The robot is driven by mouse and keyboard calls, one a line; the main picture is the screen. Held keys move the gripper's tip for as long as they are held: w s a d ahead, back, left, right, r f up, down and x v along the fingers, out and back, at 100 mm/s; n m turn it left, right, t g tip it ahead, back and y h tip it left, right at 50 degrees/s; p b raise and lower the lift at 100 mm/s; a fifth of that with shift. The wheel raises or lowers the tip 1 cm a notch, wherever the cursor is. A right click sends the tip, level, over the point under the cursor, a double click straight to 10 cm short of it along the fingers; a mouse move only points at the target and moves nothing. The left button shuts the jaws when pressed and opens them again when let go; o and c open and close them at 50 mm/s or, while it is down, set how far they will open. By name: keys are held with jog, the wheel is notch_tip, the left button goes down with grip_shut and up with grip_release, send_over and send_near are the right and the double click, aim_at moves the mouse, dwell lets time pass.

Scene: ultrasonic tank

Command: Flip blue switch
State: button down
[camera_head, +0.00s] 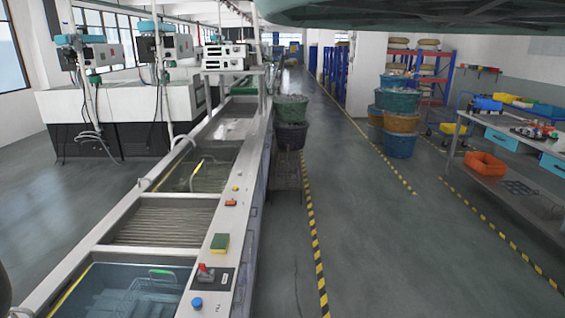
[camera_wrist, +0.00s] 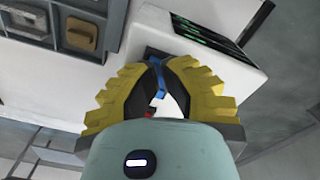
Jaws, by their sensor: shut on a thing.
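The wrist view shows my gripper (camera_wrist: 158,68) with two yellow ribbed fingers, drawn together at their tips. Between the tips is a narrow blue switch (camera_wrist: 158,82) at the edge of a white box (camera_wrist: 212,32) with a dark panel bearing green marks. The fingers are shut on the blue switch; their tips partly hide it and its mount. A small red spot shows between the fingers below it. My gripper is not seen in the head view, and I cannot tell where this switch lies there.
In the head view, a long tank bench (camera_head: 175,200) runs away from me.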

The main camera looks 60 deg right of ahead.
jog(key=shift+r+p, duration=1.5)
jog(key=shift+r, duration=2)
